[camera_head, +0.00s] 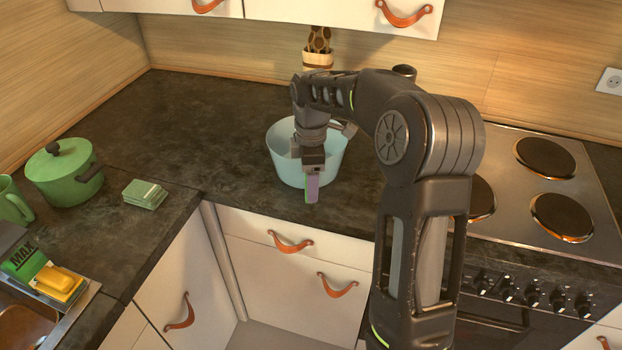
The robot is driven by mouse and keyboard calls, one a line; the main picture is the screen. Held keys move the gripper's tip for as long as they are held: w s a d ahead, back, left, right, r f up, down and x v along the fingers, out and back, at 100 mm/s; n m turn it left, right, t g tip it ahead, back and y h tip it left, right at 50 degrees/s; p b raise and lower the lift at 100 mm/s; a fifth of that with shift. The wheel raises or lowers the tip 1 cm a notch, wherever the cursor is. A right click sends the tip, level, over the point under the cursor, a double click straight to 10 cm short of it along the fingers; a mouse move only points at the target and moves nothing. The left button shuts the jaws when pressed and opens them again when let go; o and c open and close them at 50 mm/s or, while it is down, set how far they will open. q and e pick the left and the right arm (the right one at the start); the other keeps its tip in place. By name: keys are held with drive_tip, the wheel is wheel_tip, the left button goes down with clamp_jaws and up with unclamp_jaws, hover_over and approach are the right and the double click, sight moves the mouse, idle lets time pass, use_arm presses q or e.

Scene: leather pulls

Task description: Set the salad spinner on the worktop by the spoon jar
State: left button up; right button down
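The salad spinner, seen as a pale blue bowl (340,160), stands upright on the dark worktop (230,110) near the corner. The spoon jar (317,61), cream with brown utensils in it, stands behind it against the wall; my arm hides part of the space between them. My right gripper (312,185) points down at the bowl's front rim, with a purple-and-green finger in front of the bowl wall. Any finger inside the bowl is hidden, so its grip on the rim cannot be told. My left gripper is out of view.
A green pot (66,175), green sponges (145,194) and a green mug (12,203) are on the left worktop. A sink (30,325) is at lower left. A stove (548,190) is at right. Worktop left of the bowl is clear. Wall cabinets (340,14) overhang the back.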

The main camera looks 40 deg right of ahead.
drive_tip(key=shift+c, duration=1.4)
unclamp_jaws()
drive_tip(key=shift+f, duration=0.1)
wheel_tip(320, 180, up, 8)
drive_tip(key=shift+s+a+r, duration=0.1)
drive_tip(key=shift+r, duration=0.1)
wheel_tip(320, 180, up, 4)
drive_tip(key=shift+s+f+p, duration=0.1)
drive_tip(key=shift+s+p, duration=0.05)
drive_tip(key=shift+p, duration=0.55)
drive_tip(key=shift+f, duration=0.1)
